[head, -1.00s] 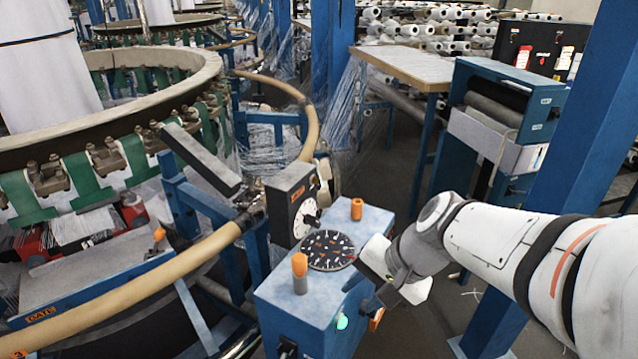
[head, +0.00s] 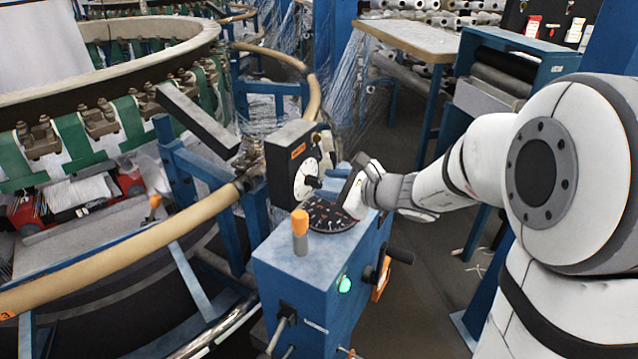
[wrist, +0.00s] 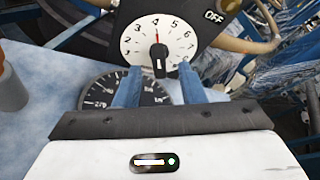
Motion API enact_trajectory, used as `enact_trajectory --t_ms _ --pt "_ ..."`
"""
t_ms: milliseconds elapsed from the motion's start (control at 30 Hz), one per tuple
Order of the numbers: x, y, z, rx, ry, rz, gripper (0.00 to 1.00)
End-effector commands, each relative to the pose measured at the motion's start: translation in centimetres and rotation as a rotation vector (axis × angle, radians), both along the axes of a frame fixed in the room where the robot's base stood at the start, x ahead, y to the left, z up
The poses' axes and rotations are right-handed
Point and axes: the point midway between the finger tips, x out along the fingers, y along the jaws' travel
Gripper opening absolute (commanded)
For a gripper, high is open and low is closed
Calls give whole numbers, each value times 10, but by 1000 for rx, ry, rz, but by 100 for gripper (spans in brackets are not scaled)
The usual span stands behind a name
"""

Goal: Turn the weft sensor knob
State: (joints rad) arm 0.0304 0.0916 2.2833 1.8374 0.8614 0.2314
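The weft sensor knob (wrist: 159,58) is a black upright knob with a light mark at its lower end. It sits on a white numbered dial (wrist: 138,38) with a red line above the knob. The dial (head: 305,178) shows on a dark box in the head view. My gripper (wrist: 160,68) is open, its two blue fingers apart. In the wrist view its fingertips appear left and right of the knob's lower end; I see no contact. In the head view my gripper (head: 322,184) points left toward the dial, close to it.
A round black gauge (head: 330,216) lies on the blue cabinet (head: 275,258) below my gripper. An orange-capped post (head: 300,232) stands at the cabinet's front. A black handle (head: 398,255) juts from its right side. A tan hose (head: 150,250) runs past on the left.

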Motion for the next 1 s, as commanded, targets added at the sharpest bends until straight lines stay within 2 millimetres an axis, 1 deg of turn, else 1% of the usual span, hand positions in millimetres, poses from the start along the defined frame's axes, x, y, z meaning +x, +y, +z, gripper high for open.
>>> enact_trajectory --t_ms 33,200,333,567,1000 --pt "4 8 -4 0 2 5 36" --pt "16 21 -10 -1 1 3 36" --pt "20 25 -11 -1 0 2 36" --pt "20 25 -11 -2 0 2 36" --pt "20 25 -11 -2 -1 4 1"
